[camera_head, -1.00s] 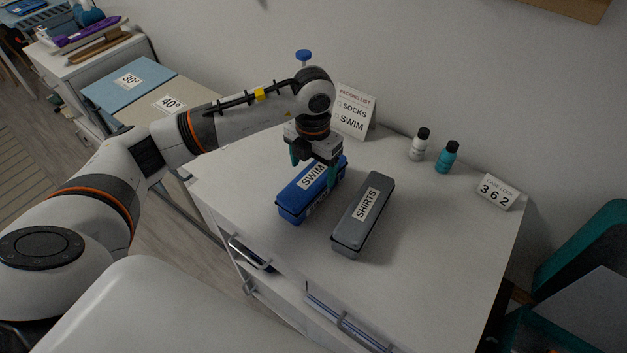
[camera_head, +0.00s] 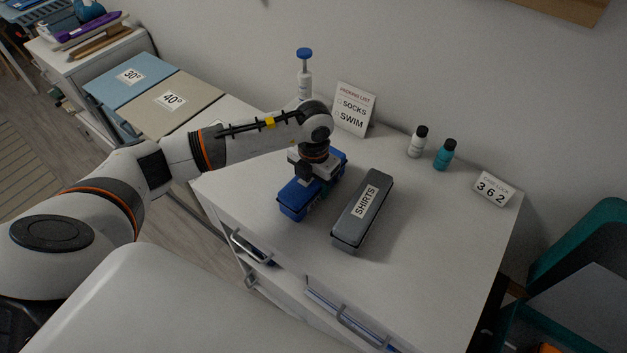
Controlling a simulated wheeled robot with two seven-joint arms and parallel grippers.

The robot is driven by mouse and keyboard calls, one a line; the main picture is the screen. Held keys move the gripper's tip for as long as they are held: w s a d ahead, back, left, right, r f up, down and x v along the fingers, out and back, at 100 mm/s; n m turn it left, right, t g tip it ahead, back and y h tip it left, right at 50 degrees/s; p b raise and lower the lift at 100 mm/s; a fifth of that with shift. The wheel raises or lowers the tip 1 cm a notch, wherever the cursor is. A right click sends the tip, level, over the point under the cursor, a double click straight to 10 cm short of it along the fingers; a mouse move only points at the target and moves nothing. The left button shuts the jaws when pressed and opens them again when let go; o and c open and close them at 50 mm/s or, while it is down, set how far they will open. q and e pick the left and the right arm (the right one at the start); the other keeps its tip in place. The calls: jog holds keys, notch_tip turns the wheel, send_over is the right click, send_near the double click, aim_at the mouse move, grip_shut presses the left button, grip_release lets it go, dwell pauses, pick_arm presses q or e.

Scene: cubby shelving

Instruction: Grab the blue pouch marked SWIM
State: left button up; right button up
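The blue pouch marked SWIM (camera_head: 297,203) lies on the white cabinet top, left of a grey pouch marked SHIRTS (camera_head: 363,212). My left gripper (camera_head: 315,184) is down over the middle of the blue pouch, pointing downward. The gripper body and wrist cover the SWIM label and most of the fingers. I cannot tell whether the fingers are closed on the pouch. The pouch appears to rest on the cabinet top. My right gripper is not in view.
The cabinet top (camera_head: 440,230) is clear at the right. A teal case (camera_head: 590,250) is at the far right.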

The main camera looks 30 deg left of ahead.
pick_arm(q)
jog(key=c, duration=0.6)
jog(key=shift+r, duration=0.1)
